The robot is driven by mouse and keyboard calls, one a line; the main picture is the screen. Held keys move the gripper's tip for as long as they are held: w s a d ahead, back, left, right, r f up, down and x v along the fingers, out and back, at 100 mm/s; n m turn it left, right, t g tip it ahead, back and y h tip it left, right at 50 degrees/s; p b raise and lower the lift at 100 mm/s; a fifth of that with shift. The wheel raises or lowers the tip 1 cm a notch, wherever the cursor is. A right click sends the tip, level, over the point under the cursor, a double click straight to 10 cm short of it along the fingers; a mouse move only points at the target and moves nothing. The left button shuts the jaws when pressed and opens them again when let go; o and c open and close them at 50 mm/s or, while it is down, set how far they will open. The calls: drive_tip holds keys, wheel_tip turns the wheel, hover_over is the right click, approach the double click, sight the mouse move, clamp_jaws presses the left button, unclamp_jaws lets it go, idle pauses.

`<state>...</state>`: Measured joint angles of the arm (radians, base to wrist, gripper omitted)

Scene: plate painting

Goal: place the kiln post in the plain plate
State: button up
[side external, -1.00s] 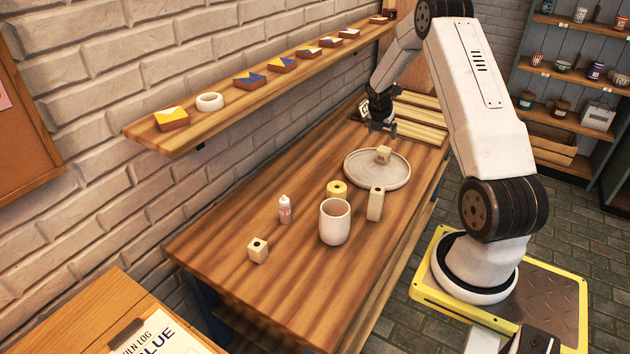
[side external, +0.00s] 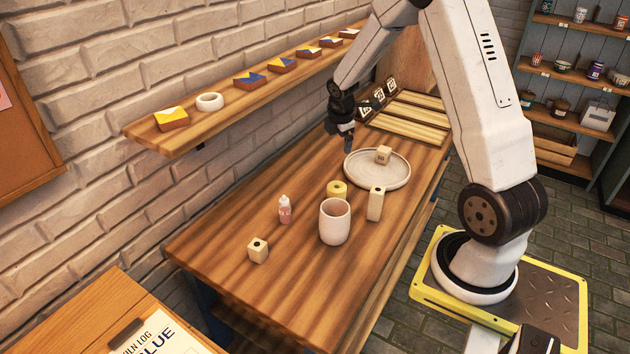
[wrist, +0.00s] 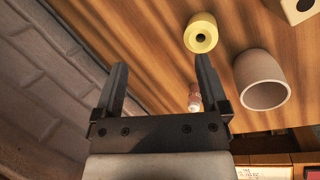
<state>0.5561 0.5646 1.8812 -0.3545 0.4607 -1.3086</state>
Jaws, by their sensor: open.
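The plain plate (side external: 362,178) is a round pale dish towards the far right of the bench. A small beige block with dark marks (side external: 384,154) sits in it. A tall beige square post (side external: 375,205) with a hole in its top stands upright in front of the plate; it looks most like the kiln post. A short yellow cylinder with a hole (side external: 337,189) stands beside it, and also shows in the wrist view (wrist: 201,42). A beige cube with a hole (side external: 258,255) is nearer the front. My gripper (side external: 348,148) is open and empty, above the bench at the plate's back left.
A pale cup (side external: 335,228) stands in front of the tall post, and a small pink bottle (side external: 285,213) left of it. A wall shelf (side external: 225,108) with painted tiles runs along the left. Slatted racks (side external: 405,120) lie behind the plate. Bare bench lies left of the plate.

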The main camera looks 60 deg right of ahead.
drive_tip(key=s+a+r+m+y, duration=0.1)
drive_tip(key=s+a+m, duration=0.2)
drive_tip(key=a, duration=0.6)
drive_tip(key=s+a+r+m+y, duration=0.1)
drive_tip(key=s+a+m, duration=0.3)
drive_tip(key=a, duration=0.5)
drive_tip(key=s+a+r+m+t+y, duration=0.1)
drive_tip(key=s+a+m, duration=0.3)
drive_tip(key=a, duration=0.5)
drive_tip(key=shift+s+a+r+m, duration=0.15)
drive_tip(key=shift+a+r+m, duration=0.1)
drive_tip(key=shift+a+m, duration=0.2)
